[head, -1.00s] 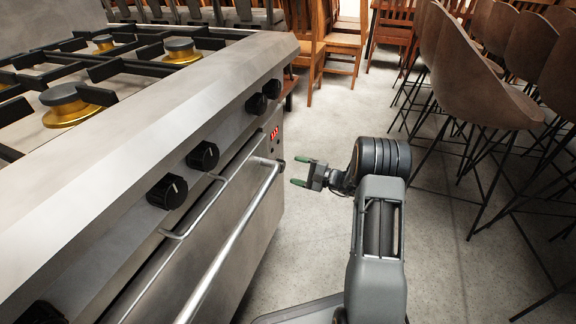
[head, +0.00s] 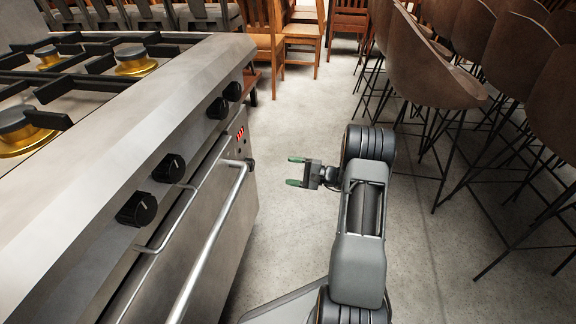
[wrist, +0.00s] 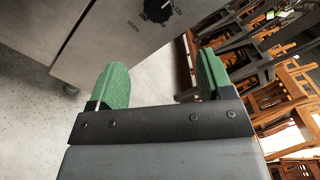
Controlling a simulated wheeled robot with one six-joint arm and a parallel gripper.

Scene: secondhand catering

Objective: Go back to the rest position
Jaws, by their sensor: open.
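My gripper (head: 296,171) is open and empty, its two green-tipped fingers pointing left toward the stove in the head view. It hangs over the floor, apart from the steel stove (head: 165,90) and to the right of its oven handle (head: 215,235). In the wrist view my gripper (wrist: 160,80) shows its green fingers spread with nothing between them. Beyond them is the stove's steel front (wrist: 120,40) with a black oven knob (wrist: 158,9).
Brown bar chairs (head: 425,65) with thin black legs stand close on the right. Wooden chairs (head: 303,35) stand at the back. Black knobs (head: 137,209) stick out from the stove front. Bare concrete floor (head: 300,110) lies between stove and chairs.

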